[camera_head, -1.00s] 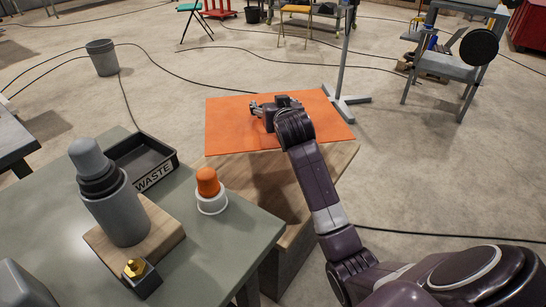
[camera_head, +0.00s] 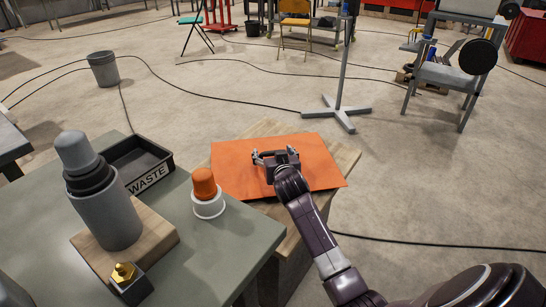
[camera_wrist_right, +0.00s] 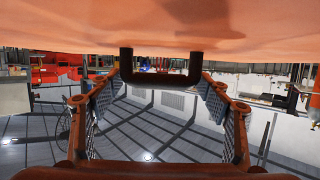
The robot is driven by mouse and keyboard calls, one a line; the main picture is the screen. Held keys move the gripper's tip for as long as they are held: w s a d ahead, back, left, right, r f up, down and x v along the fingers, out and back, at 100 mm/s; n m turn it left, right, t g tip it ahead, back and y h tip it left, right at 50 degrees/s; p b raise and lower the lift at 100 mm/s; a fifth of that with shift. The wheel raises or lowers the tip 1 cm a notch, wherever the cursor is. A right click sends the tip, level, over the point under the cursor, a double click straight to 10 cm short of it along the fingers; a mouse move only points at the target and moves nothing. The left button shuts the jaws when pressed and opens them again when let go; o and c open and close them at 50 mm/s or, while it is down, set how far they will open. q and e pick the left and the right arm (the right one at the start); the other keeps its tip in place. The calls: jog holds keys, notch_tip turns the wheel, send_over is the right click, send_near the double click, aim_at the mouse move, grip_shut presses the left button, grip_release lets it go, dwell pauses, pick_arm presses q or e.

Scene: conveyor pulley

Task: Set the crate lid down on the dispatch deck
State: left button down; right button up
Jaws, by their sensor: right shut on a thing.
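The crate lid (camera_head: 233,172) is a flat orange panel over the wooden dispatch deck (camera_head: 340,157). In the right wrist view the lid (camera_wrist_right: 70,22) fills the top, with its dark handle (camera_wrist_right: 160,80) between my fingers. My right gripper (camera_head: 275,157) is shut on the lid, above its middle. The lid is turned relative to the deck and overhangs its left side. Bare wood shows behind and to the right. Whether the lid's underside touches the deck is hidden. My left gripper is not in view.
A green-grey table (camera_head: 225,235) stands at left, holding a black waste bin (camera_head: 140,160), an orange-capped white cup (camera_head: 208,205) and a grey cylinder (camera_head: 105,215) on a wooden block. A grey stand's foot (camera_head: 338,112) is behind the deck. Floor at right is mostly clear.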

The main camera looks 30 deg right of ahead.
jog(key=shift+f, duration=0.3)
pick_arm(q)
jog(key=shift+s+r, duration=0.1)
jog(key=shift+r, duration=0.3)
pick_arm(e)
jog(key=o, duration=1.5)
jog(key=shift+c, duration=0.2)
jog(key=shift+s+a, duration=0.1)
jog(key=shift+s+a, duration=0.1)
jog(key=shift+s, duration=0.15)
pick_arm(q)
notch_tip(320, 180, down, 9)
jog(key=p, duration=0.2)
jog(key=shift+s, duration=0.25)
pick_arm(e)
jog(key=v, duration=1.1)
jog(key=shift+s+r, duration=0.1)
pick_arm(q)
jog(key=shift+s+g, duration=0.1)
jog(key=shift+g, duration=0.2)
